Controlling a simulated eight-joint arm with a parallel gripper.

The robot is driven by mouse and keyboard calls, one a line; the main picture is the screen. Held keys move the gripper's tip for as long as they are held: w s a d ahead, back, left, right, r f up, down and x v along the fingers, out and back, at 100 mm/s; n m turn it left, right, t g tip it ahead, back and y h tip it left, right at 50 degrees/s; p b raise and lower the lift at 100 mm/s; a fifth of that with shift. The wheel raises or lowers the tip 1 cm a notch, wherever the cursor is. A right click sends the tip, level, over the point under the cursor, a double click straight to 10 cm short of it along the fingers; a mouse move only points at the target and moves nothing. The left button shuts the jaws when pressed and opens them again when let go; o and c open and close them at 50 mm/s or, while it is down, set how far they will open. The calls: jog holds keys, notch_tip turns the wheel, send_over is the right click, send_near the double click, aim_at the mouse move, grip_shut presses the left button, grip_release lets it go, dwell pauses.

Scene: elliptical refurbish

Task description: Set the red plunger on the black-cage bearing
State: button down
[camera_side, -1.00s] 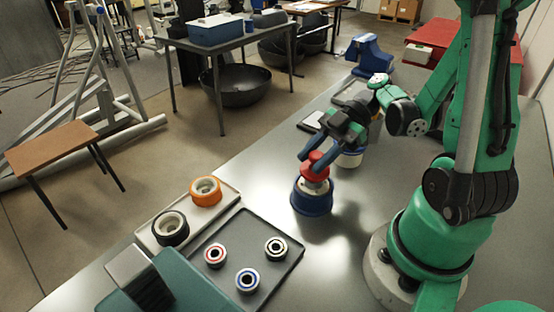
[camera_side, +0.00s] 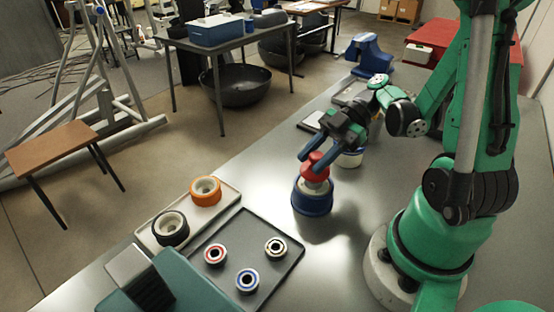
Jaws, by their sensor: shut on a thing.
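The red plunger (camera_side: 314,173) stands upright on the blue round base (camera_side: 312,202), with a pale band between them. My gripper (camera_side: 312,160) is above the base, its blue fingers shut on the plunger's red top. The fingers partly hide the top. The bearing with the black cage (camera_side: 276,247) lies on the dark tray (camera_side: 275,278) to the lower left of my gripper, at the tray's right side. A red-ringed bearing (camera_side: 215,255) and a blue-ringed bearing (camera_side: 247,281) lie on the same tray.
A light tray (camera_side: 226,194) holds an orange ring (camera_side: 205,189) and a black ring (camera_side: 170,229) left of the dark tray. A green machine (camera_side: 178,281) stands at the front left. Bare tabletop separates plunger and trays.

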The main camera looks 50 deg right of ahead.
jog(key=shift+r, duration=0.8)
jog(key=shift+f, duration=1.2)
dwell(0.8)
jog(key=c, duration=0.8)
grip_release()
